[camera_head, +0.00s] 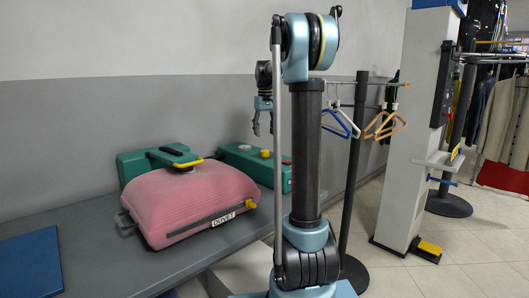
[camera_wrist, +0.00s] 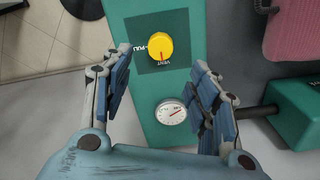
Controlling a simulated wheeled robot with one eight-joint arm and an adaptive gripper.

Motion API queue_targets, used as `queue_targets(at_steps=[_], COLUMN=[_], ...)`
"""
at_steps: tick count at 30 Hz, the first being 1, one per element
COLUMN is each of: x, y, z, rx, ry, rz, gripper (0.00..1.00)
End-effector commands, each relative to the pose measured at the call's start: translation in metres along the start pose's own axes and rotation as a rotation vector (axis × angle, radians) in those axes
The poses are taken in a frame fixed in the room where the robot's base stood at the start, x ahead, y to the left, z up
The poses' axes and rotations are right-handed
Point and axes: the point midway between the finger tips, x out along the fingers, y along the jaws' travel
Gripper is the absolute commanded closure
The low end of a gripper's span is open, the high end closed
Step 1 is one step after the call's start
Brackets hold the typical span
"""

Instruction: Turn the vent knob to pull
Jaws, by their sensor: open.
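The round yellow vent knob (camera_wrist: 160,46) sits on a dark green panel of a green box (camera_wrist: 153,90). In the wrist view a VENT label is just below the knob and a PULL label is at its left. A small red mark on the knob points down, towards VENT. My gripper (camera_wrist: 160,57) is open, with one finger on each side of the knob in the picture, apart from it. In the head view my gripper (camera_head: 263,128) hangs above the green box (camera_head: 285,178) and the yellow knob (camera_head: 265,153).
A round white gauge (camera_wrist: 171,112) is on the box beside the knob. A pink DUVET bag (camera_head: 185,203) lies on the grey table (camera_head: 95,262), with another green device (camera_head: 140,163) behind it. A blue board (camera_head: 28,265) lies at left. Hangers (camera_head: 340,122) hang on a rack at right.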

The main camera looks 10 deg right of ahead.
Motion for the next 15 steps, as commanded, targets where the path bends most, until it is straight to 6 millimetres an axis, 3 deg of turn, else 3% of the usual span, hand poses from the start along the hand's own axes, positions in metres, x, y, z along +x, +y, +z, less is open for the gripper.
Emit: queue_targets(at_steps=[9, 15], x=[0.056, 0.081], y=[0.000, 0.000], z=[0.000, 0.000], rx=[0.000, 0.000], ry=[0.000, 0.000], rz=[0.000, 0.000], gripper=[0.46, 0.46])
